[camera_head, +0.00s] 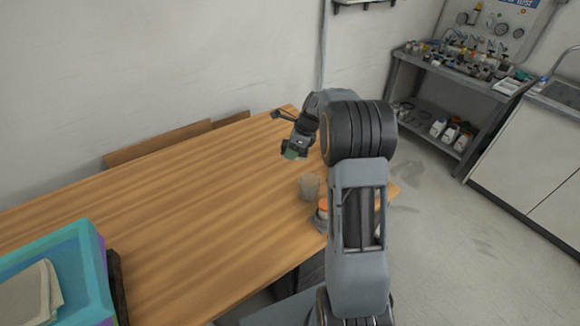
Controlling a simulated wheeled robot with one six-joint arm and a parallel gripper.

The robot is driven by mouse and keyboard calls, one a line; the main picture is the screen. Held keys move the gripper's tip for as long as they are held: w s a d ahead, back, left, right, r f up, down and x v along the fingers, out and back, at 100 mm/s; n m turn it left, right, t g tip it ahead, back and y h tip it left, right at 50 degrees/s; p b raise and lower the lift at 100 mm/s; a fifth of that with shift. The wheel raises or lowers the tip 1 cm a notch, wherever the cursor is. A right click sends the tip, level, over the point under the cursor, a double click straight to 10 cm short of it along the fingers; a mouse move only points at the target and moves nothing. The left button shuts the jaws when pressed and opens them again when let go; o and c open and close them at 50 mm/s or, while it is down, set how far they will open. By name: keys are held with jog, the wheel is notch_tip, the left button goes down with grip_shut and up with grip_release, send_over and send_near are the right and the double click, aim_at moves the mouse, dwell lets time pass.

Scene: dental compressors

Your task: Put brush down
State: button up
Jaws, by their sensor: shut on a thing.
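My gripper (296,147) is over the far right part of the wooden table (170,215), pointing down. It is shut on the brush (291,155), of which only a small green part shows at the fingertips. The rest of the brush is hidden or too small to make out. I cannot tell whether the brush touches the tabletop.
A turquoise bin (75,262) holding cloth-like items is at left. The table's middle is clear.

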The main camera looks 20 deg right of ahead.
send_over(289, 174)
jog(key=d, duration=0.1)
jog(key=f, duration=0.4)
jog(key=shift+s+f, duration=0.15)
jog(key=shift+s, duration=0.2)
jog(key=shift+f, duration=2.45)
jog(key=shift+f, duration=0.15)
jog(key=o, duration=0.8)
